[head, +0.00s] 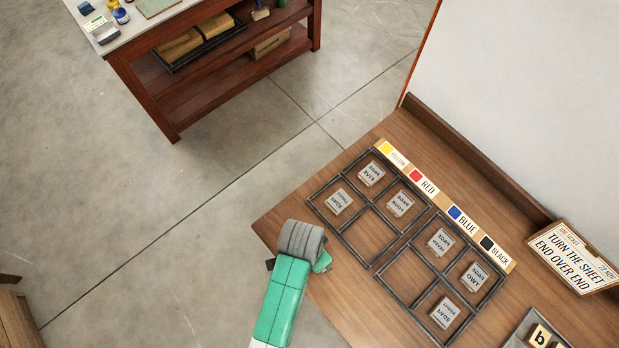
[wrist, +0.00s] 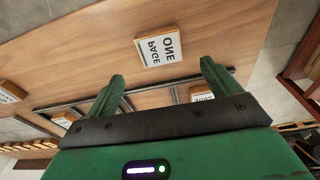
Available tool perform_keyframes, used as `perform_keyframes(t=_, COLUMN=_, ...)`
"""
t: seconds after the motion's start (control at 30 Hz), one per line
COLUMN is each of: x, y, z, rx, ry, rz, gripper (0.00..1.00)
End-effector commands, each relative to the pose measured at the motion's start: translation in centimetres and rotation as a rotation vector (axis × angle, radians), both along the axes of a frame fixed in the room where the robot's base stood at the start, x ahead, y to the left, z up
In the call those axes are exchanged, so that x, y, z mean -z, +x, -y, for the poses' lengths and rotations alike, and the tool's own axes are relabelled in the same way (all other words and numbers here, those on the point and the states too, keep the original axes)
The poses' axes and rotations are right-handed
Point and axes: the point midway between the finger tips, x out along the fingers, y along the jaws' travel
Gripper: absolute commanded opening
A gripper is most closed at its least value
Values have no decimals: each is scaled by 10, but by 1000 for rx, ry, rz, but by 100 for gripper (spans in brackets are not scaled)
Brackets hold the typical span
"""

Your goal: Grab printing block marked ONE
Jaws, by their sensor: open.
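The printing block marked PAGE ONE (wrist: 159,46) lies face up on bare wooden tabletop in the wrist view, its lettering upside down there. My gripper (wrist: 162,68) is open and empty, its two green fingers spread wide. The block shows just beyond the gap between the fingertips, with no finger touching it. In the head view my arm's end is over the table's near left corner. The block marked ONE cannot be made out there, and my fingers are mostly hidden.
A dark metal frame (head: 378,268) on the wooden table (head: 415,130) holds several other blocks, including TWO (head: 473,276). A colour strip (head: 436,192) runs along it. A sign (head: 574,256) stands at right. A red-brown shelf bench (head: 147,98) stands across the open floor.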

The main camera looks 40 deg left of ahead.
Motion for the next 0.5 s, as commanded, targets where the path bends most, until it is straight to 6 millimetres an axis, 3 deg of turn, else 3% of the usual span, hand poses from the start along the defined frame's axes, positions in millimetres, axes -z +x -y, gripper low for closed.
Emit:
perform_keyframes(t=0.1, x=18, y=2, z=0, rx=-1, ry=0, rz=0, gripper=89)
perform_keyframes(t=0.27, x=27, y=2, z=0, rx=-2, ry=0, rz=1, gripper=89)
perform_keyframes(t=0.5, x=67, y=4, z=1, rx=-1, ry=1, rz=2, gripper=89)
